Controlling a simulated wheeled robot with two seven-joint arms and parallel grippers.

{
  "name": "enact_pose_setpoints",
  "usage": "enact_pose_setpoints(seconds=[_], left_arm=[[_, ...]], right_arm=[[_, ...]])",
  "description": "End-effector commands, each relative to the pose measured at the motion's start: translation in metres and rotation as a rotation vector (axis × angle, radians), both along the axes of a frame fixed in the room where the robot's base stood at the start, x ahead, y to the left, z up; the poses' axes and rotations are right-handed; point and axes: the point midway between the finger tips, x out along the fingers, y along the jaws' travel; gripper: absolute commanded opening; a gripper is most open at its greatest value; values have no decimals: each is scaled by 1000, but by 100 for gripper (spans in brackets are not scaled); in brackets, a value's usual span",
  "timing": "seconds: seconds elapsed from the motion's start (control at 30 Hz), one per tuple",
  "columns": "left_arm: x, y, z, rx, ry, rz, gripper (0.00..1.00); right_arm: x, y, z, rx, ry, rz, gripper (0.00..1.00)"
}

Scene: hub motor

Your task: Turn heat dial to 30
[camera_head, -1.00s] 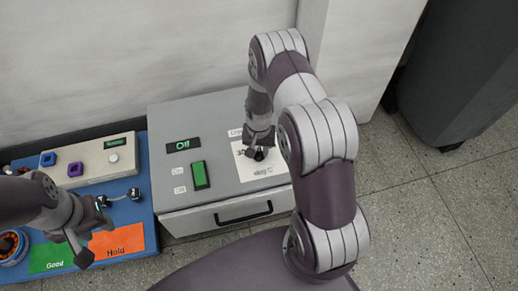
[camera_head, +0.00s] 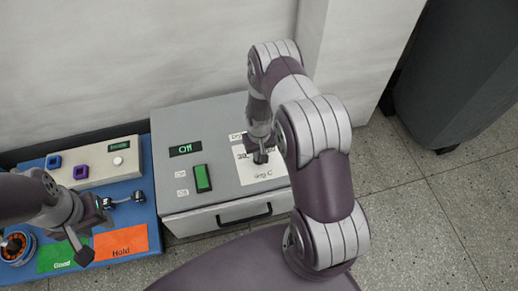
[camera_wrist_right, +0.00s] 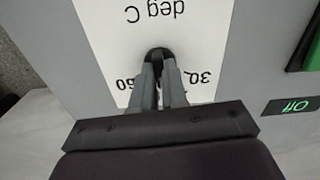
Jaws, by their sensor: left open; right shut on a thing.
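The heat dial (camera_wrist_right: 158,54) is a small dark knob on a white "deg C" label on top of the grey heater box (camera_head: 222,120). My right gripper (camera_wrist_right: 158,75) is shut on the dial from above. In the right wrist view the numbers "30" and "60" show upside down on either side of the fingers; the dial's pointer is hidden. In the head view my right gripper (camera_head: 260,155) covers most of the dial. My left gripper (camera_head: 92,232) is open and empty above the blue mat at the left.
A green switch (camera_head: 202,178) and a display reading "Off" (camera_head: 185,149) are on the box. A blue board (camera_head: 148,190) at left carries a beige panel (camera_head: 100,165), a green "Good" card (camera_head: 62,256) and an orange "Hold" card (camera_head: 122,243).

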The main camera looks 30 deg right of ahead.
Motion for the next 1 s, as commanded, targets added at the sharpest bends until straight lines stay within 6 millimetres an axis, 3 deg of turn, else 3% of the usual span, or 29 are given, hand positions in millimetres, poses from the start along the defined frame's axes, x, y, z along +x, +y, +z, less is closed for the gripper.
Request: enact_pose_setpoints(seconds=[0.4,1.0], left_arm=[[0,0,29,0,0,0,40],[0,0,47,0,0,0,40]], right_arm=[[0,0,3,0,0,391,0],[1,0,1,-1,-2,862,0]])
